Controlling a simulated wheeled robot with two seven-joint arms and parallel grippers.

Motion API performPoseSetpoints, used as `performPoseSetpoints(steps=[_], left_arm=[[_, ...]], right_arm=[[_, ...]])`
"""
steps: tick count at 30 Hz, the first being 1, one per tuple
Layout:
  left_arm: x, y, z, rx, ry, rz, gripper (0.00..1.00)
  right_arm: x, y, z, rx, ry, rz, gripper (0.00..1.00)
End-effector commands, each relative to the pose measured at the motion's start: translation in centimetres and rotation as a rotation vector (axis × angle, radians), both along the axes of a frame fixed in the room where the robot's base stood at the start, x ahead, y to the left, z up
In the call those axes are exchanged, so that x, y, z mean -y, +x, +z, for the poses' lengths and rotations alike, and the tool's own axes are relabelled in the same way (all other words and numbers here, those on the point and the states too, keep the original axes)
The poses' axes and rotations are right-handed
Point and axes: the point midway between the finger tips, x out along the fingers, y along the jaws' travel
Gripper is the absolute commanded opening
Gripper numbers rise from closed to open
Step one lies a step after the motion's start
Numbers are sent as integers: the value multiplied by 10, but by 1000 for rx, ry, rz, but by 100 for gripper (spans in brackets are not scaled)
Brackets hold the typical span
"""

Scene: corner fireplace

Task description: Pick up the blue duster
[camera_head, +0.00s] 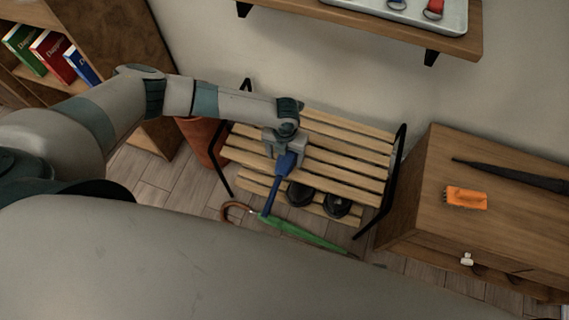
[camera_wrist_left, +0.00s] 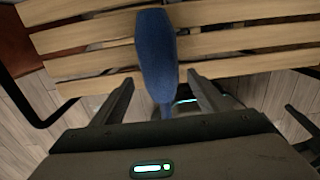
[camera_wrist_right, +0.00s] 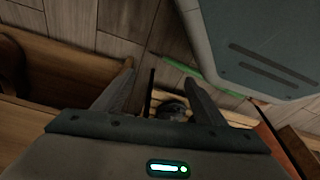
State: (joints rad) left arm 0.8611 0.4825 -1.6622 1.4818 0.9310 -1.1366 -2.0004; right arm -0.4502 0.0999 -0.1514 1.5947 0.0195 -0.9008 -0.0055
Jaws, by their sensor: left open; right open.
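The blue duster (camera_head: 287,164) is at the slatted wooden bench (camera_head: 345,142), its thin blue handle pointing down toward the floor in the head view. My left gripper (camera_head: 283,147) is at the duster's upper part, over the bench slats. In the left wrist view, the duster (camera_wrist_left: 157,50) runs between the two spread fingers of the open left gripper; I cannot tell whether either finger touches it. My right gripper (camera_wrist_right: 159,76) is open with nothing between its fingers; it is outside the head view.
A green umbrella (camera_head: 305,234) with a curved brown handle lies below the bench. Dark shoes (camera_head: 337,205) sit on the lower slats. A bookshelf (camera_head: 125,45) stands at left.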

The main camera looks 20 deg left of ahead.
Motion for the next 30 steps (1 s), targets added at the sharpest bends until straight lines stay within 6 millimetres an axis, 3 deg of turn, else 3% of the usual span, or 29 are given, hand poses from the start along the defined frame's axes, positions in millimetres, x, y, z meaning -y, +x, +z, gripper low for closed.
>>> performPoseSetpoints(steps=[9,24,30], left_arm=[[0,-2,-34,-1,2,1,68],[0,-2,-35,0,1,0,68],[0,-2,-35,0,1,0,22]], right_arm=[[2,7,-4,2,-3,-1,64],[0,1,-1,-1,0,0,64],[0,-5,-3,-9,-1,0,64]])
